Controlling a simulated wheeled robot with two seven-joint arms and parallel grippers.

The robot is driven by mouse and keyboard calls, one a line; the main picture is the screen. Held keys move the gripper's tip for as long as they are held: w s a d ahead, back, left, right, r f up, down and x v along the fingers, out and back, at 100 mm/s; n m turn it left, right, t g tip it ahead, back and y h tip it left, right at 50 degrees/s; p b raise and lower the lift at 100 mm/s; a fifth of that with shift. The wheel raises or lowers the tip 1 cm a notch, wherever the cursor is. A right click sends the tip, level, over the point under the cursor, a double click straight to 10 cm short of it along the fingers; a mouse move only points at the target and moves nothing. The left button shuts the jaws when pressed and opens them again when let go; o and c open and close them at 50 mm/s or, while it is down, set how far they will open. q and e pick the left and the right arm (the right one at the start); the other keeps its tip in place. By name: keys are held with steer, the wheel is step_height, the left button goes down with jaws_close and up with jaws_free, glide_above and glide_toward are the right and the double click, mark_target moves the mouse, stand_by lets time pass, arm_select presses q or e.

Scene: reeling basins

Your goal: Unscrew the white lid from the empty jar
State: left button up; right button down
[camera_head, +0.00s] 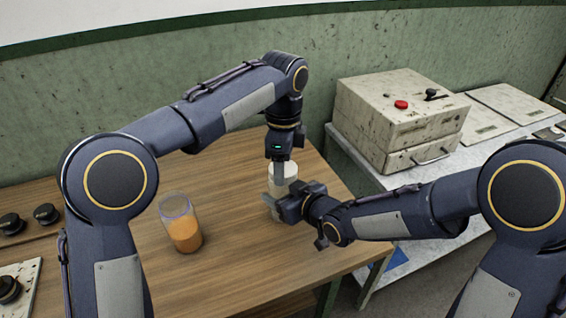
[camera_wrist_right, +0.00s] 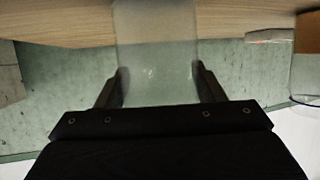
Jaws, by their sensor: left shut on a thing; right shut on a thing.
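The empty jar (camera_head: 273,212) stands upright near the right part of the wooden table, mostly hidden by my grippers. In the right wrist view the clear jar (camera_wrist_right: 155,45) fills the space between the fingers, with nothing seen inside. My right gripper (camera_head: 281,207) reaches in from the right and is shut around the jar's body; its fingers (camera_wrist_right: 158,75) press both sides. The white lid (camera_head: 287,169) sits at the top of the jar. My left gripper (camera_head: 279,172) points straight down from above and is shut on the lid, partly covering it.
A clear jar with orange contents (camera_head: 184,228) stands to the left on the wooden table (camera_head: 230,255). Black knobs (camera_head: 46,213) lie at the far left. A worn pale box (camera_head: 395,115) with a red button stands on the side counter at right. The table front is clear.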

arm_select(q)
steer(key=o, duration=1.1)
steer(key=shift+r, duration=0.1)
step_height(320, 180, up, 4)
steer(key=shift+r, duration=0.1)
steer(key=shift+c, duration=0.3)
step_height(320, 180, up, 3)
steer(key=shift+r+m, duration=0.2)
steer(key=shift+m, duration=0.8)
steer(key=shift+c, duration=0.2)
steer(key=shift+f, duration=0.2)
step_height(320, 180, down, 7)
steer(key=shift+f, duration=0.2)
